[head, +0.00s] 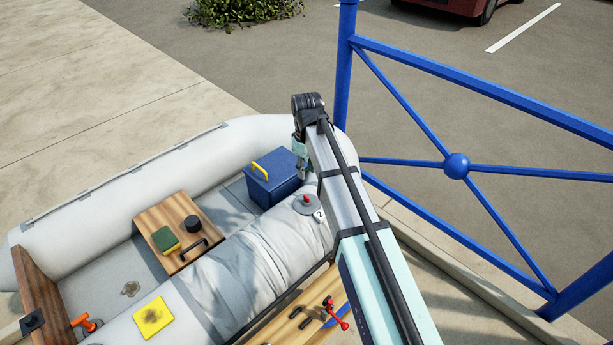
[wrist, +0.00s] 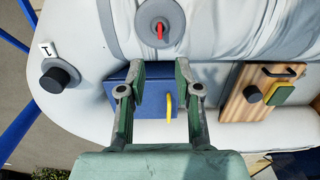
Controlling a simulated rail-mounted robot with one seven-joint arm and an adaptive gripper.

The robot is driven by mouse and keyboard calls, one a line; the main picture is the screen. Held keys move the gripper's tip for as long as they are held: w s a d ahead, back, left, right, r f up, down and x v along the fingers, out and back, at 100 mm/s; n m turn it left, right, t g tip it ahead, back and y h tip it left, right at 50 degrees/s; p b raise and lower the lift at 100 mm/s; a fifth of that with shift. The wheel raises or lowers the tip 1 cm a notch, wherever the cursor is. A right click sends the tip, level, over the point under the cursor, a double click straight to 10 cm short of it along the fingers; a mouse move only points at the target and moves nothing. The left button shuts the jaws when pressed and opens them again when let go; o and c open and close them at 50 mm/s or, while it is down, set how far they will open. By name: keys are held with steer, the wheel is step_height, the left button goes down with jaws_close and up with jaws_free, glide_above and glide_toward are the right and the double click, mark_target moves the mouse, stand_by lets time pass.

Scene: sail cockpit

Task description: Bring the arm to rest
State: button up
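My arm reaches out over the boat in the head view. My gripper (head: 303,168) points down at its far end, partly hidden by the wrist, near the blue box. In the wrist view my gripper (wrist: 163,70) has its two fingers spread apart, with nothing held between them. The blue box (wrist: 150,106) with a yellow handle lies beyond the fingers and is partly covered by them. In the head view the blue box (head: 268,187) stands on the boat floor, just left of my gripper.
The grey inflatable boat (head: 90,208) holds a wooden board (head: 151,218) with a green-yellow sponge (head: 165,240). A grey disc with a red knob (head: 307,203) sits on the near tube. A blue railing (head: 480,90) stands right of my arm. A wooden bench (head: 285,328) carries several tools.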

steer(key=shift+r, duration=0.1)
stand_by(0.3)
steer(key=s+d+f+m, duration=0.9)
steer(key=s+d+f, duration=1.2)
steer(key=f, duration=0.3)
steer(key=s+f+g, duration=0.3)
steer(key=s+f, duration=0.6)
steer(key=s, duration=0.5)
steer(key=s+f+g, duration=0.3)
steer(key=s+f, duration=0.6)
steer(key=s, duration=0.5)
steer(key=shift+s+a+f+m+g, duration=0.2)
steer(key=shift+s+m+g, duration=0.1)
steer(key=shift+s+g, duration=0.1)
